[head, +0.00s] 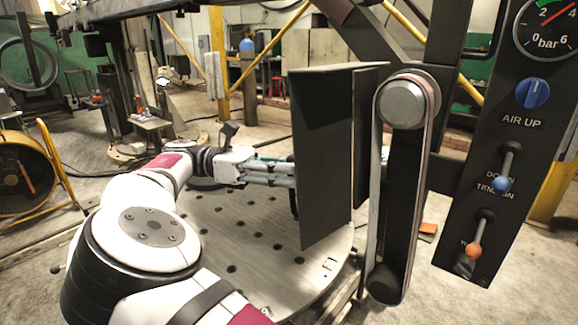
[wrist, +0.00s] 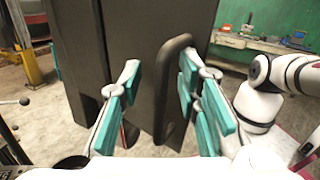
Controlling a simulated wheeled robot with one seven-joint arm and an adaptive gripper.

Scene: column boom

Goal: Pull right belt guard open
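The belt guard (head: 322,155) is a tall dark panel left of the belt (head: 376,200) in the head view. A second dark panel edge (head: 368,125) shows behind it. In the wrist view the guard (wrist: 135,50) fills the middle, with a dark bar handle (wrist: 178,75) on its face. My gripper (head: 288,174) reaches the guard's left side; its fingertips are partly hidden there. In the wrist view my gripper (wrist: 158,85) is open, with the handle between its teal-padded fingers, closer to the right finger. Whether a finger touches the handle, I cannot tell.
Right of the guard are two pulleys, the upper one (head: 404,102) silver, and a control panel (head: 510,150) with a gauge, a blue knob and levers. A round perforated metal plate (head: 240,250) lies below my arm. A yellow-framed fan (head: 25,180) stands far left.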

